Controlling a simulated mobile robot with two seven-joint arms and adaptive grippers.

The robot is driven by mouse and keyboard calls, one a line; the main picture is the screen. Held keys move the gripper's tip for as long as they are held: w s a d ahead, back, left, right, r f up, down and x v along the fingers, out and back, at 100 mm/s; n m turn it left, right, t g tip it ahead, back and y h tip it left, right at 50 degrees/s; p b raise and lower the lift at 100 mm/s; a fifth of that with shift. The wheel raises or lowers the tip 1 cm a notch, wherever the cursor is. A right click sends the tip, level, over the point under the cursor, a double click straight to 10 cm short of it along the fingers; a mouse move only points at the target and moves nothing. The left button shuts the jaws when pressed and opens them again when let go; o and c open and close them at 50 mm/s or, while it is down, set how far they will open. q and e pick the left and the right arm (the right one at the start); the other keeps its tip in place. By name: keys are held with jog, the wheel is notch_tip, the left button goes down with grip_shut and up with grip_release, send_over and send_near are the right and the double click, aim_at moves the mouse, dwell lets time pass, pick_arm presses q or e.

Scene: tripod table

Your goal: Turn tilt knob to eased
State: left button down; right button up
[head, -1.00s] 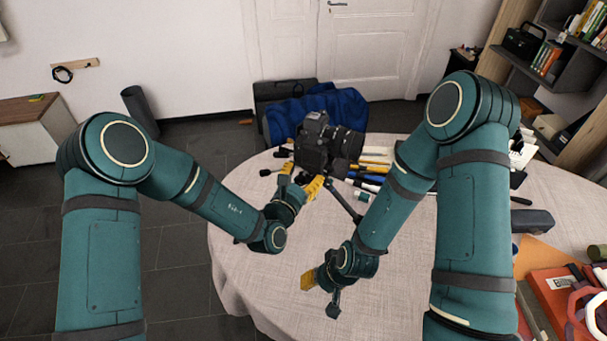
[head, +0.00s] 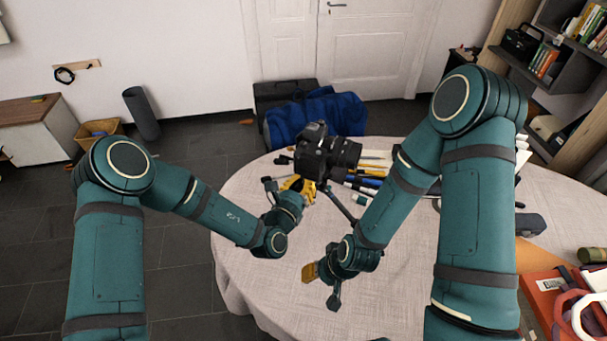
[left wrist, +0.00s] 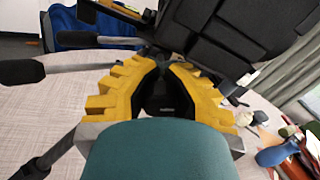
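A black camera (head: 325,155) stands on a tripod (head: 340,207) at the table's far side. Its dark body also fills the upper right of the left wrist view (left wrist: 235,35). My left gripper (head: 297,186) is under the camera, at the tripod head. In the left wrist view its yellow fingers (left wrist: 165,68) come close together around a dark part, which looks like the tilt knob; the fingertips mostly hide it. A black handle (left wrist: 22,71) on a rod sticks out to the left. My right gripper (head: 322,287) is open and empty above the table's front part.
The round table (head: 250,215) has a pale cloth. Pens and markers (head: 370,180) lie right of the tripod. Red and orange items (head: 560,290) lie at the right. The table's front left is clear.

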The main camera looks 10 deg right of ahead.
pick_arm(q)
jog(key=shift+n, duration=0.4)
jog(key=c, duration=0.7)
grip_release()
jog(key=shift+c, duration=0.2)
jog(key=v, duration=1.2)
